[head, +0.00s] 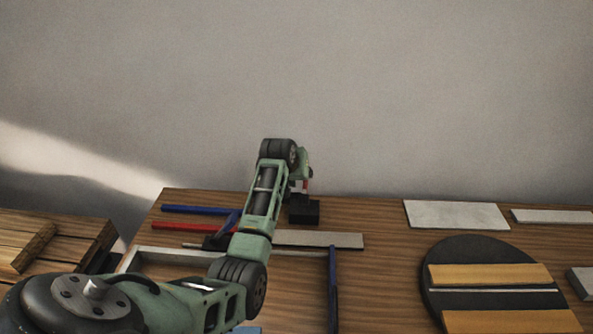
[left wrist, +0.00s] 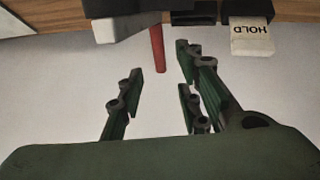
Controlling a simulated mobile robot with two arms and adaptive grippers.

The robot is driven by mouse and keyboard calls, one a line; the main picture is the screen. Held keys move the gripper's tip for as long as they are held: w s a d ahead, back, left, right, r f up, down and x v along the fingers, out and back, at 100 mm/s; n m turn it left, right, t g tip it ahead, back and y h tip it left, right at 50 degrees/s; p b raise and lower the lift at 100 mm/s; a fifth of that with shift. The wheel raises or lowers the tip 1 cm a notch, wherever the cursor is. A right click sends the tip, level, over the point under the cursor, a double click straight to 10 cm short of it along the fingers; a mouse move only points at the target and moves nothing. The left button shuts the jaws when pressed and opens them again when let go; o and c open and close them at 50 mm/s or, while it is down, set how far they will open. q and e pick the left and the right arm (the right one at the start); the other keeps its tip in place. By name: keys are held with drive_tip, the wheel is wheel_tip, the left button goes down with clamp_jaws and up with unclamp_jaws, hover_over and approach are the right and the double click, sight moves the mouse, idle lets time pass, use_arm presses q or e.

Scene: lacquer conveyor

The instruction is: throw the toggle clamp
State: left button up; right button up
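The toggle clamp shows as a red handle (head: 307,186) above a black block (head: 303,212) at the back of the wooden bench; my left arm partly covers it. In the left wrist view the red handle (left wrist: 157,48) hangs down from the top edge, its tip close to the gap between the fingertips. My left gripper (left wrist: 159,80) is open, with a finger on either side of the handle's line; contact is not visible. In the head view my left gripper (head: 305,163) is mostly hidden behind its own wrist. My right gripper is not in view.
A white "HOLD" label (left wrist: 251,38) is beside the clamp. Blue (head: 200,210) and red (head: 182,227) bars lie left of my arm. A round black plate (head: 437,262) with yellow strips and a pale slab (head: 456,214) are on the right. A wooden crate (head: 40,243) stands left.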

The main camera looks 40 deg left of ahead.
use_arm(q)
drive_tip(key=shift+v, duration=2.6)
